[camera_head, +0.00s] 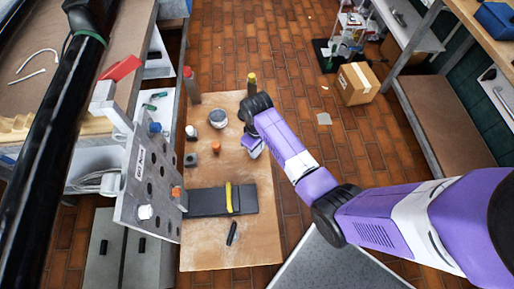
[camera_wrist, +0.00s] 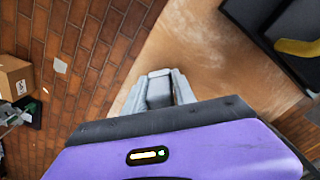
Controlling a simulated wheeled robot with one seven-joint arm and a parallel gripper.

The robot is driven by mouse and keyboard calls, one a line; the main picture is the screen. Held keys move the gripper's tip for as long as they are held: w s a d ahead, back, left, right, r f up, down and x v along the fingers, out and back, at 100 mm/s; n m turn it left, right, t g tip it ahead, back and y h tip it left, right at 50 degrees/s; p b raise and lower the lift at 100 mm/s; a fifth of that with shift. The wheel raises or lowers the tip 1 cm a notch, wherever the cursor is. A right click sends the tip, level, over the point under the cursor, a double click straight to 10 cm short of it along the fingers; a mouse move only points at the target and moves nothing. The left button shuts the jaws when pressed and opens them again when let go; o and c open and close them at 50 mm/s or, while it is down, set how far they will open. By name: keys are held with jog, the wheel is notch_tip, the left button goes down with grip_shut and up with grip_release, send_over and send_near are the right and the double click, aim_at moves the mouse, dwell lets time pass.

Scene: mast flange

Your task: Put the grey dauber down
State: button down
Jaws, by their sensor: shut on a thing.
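My gripper (camera_head: 253,149) is above the right edge of the wooden table (camera_head: 205,248), pointing down. In the wrist view my gripper (camera_wrist: 158,92) is shut on a grey block-like thing, which I take for the grey dauber (camera_wrist: 159,90). Only its top end shows between the fingers. Its lower part is hidden, and I cannot tell whether it touches the table. In the head view my wrist hides most of it.
A grey flange plate (camera_head: 130,200) with holes stands along the table's left side. A dark mat (camera_head: 205,202) bears a yellow curved thing (camera_head: 229,196). A round tin (camera_head: 217,119), an orange piece (camera_head: 216,147) and a black marker (camera_head: 232,234) stand around. Bare wood lies left of my gripper.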

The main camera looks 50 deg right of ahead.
jog(key=c, duration=1)
grip_release()
